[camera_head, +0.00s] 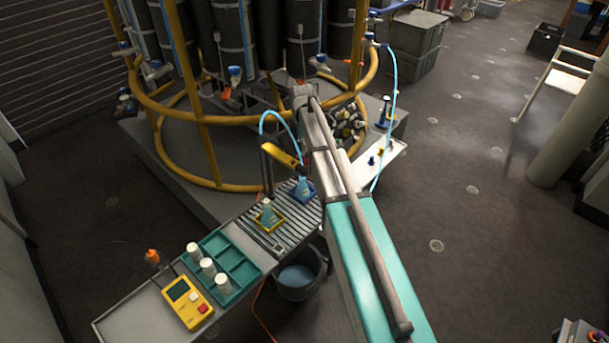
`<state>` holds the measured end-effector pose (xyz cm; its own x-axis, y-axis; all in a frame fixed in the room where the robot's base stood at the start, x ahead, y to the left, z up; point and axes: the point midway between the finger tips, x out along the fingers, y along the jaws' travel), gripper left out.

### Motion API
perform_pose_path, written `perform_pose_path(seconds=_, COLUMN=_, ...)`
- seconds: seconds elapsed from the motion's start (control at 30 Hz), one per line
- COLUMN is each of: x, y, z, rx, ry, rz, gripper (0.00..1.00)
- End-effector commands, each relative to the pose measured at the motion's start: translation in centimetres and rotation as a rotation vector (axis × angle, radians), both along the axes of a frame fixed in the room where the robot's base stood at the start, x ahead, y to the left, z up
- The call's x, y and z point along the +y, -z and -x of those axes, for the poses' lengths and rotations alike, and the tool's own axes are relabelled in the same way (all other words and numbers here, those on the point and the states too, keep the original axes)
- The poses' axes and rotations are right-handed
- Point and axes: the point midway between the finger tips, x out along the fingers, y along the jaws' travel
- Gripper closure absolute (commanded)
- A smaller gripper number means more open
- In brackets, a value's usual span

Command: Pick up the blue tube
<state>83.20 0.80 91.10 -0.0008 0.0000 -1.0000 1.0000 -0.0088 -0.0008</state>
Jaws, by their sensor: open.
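Two light blue tubes show. One tube (394,95) drops from a fitting on the yellow frame, right of my arm, to the small white shelf beside the rack. A shorter tube (273,113) arcs left of my arm, above a yellow-and-black fixture (281,154). I cannot tell which one the task means. My arm crosses the middle of the view and hides part of the bench and the rack.
A ribbed bench section (282,236) holds blue-tinted flasks. A green tray (243,272) with white-capped jars and a yellow meter (188,303) lie at its near left. A bucket (296,279) stands below. The yellow round frame (203,120) blocks the back.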

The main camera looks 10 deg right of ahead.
Motion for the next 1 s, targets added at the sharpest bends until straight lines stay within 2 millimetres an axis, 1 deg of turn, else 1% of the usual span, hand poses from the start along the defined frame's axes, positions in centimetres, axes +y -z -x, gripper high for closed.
perform_pose_path(seconds=0.2, x=-0.5, y=0.0, z=0.0, rx=0.000, ry=0.009, rz=0.000, gripper=0.22)
perform_pose_path(seconds=0.37, x=-0.7, y=0.6, z=0.0, rx=0.000, ry=0.012, rz=0.000, gripper=0.22)
perform_pose_path(seconds=1.0, x=-0.8, y=5.5, z=0.0, rx=0.000, ry=0.014, rz=0.000, gripper=0.22)
